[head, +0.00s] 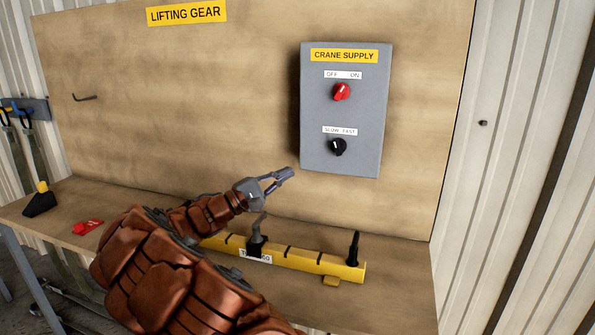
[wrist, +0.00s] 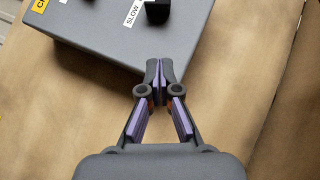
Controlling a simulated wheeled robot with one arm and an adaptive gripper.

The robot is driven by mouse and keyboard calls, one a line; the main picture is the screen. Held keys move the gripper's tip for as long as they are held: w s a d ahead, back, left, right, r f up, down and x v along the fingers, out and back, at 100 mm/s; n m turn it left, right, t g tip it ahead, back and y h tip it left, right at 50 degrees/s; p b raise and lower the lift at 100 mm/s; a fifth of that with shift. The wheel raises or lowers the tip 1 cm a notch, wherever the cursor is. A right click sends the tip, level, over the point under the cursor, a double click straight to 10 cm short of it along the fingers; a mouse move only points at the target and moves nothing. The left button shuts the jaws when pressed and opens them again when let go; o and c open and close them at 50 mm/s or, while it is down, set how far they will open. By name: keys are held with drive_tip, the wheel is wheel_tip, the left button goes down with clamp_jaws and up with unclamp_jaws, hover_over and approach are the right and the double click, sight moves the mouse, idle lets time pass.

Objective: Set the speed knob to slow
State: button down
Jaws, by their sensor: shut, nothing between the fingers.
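The speed knob (head: 338,147) is black and round, with a light pointer mark that looks roughly upright and tilted slightly left. It sits below the SLOW FAST label (head: 340,131) on the grey crane supply box (head: 368,113). In the wrist view the knob (wrist: 157,11) is at the top edge, partly cut off, beside the SLOW label (wrist: 133,12). My gripper (head: 291,172) is left of and below the knob, apart from it. In the wrist view my gripper (wrist: 160,64) has its fingertips together, empty, over the box's lower edge.
A red OFF/ON knob (head: 341,91) sits above the speed knob. A yellow rail (head: 310,262) with black upright parts lies on the bench (head: 400,285) below. A red tag (head: 88,227) lies at left. A hook (head: 85,98) sticks out from the wooden board.

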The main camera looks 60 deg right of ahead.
drive_tip(key=shift+v, duration=0.85)
